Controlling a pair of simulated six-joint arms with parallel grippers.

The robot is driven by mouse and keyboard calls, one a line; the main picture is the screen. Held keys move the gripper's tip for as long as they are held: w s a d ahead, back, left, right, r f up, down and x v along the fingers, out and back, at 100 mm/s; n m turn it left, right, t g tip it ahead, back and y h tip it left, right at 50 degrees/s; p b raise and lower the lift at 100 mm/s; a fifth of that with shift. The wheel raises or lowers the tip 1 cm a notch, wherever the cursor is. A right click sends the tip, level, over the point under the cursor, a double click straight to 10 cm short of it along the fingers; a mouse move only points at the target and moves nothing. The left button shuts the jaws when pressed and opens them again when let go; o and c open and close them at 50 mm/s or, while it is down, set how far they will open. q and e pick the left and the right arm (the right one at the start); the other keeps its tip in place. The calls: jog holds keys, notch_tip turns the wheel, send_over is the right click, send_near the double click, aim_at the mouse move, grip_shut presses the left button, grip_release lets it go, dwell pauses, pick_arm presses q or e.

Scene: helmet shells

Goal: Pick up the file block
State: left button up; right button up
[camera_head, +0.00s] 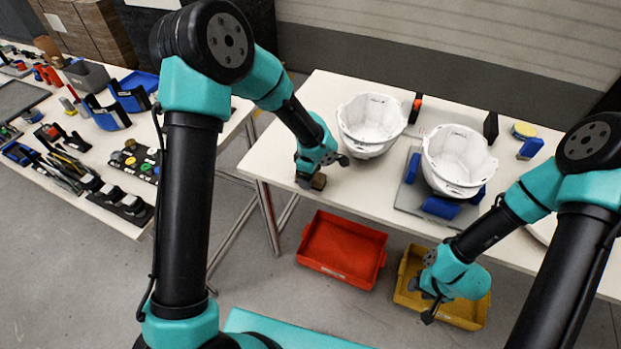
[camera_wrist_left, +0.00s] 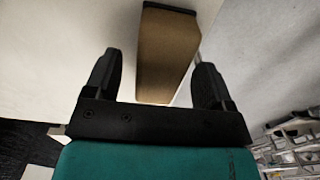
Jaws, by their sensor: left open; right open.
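The file block (camera_head: 319,182), a small brown block with a dark top layer, lies near the left front edge of the white table. In the left wrist view the block (camera_wrist_left: 166,50) shows its tan side and a dark strip at its far end. My left gripper (camera_head: 323,171) is open right at the block. In the left wrist view the left gripper's fingers (camera_wrist_left: 158,75) stand apart on either side of the block's near end, with gaps visible. My right gripper (camera_head: 423,301) is open and empty, in front of the table above the yellow bin.
Two white helmet shells (camera_head: 371,120) (camera_head: 457,158) stand on the table (camera_head: 285,140); the right one is on a grey plate with blue pads (camera_head: 440,207). A red bin (camera_head: 342,249) and a yellow bin (camera_head: 465,313) sit below the front edge. A tool-covered table (camera_head: 95,160) stands left.

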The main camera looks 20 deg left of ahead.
pick_arm(q)
jog(key=shift+f, duration=0.3)
jog(key=shift+c, duration=0.2)
jog(key=c, duration=1)
jog(key=shift+r, duration=0.85)
notch_tip(320, 180, up, 2)
jog(key=s+d, duration=0.1)
jog(key=s, duration=0.4)
jog(key=s+d+r, duration=0.1)
jog(key=s+d, duration=0.1)
jog(key=s, duration=0.3)
jog(key=s+d, duration=0.1)
jog(key=s, duration=0.4)
jog(key=shift+s+d+r, duration=0.15)
jog(key=shift+s+d, duration=0.05)
jog(key=shift+d, duration=0.05)
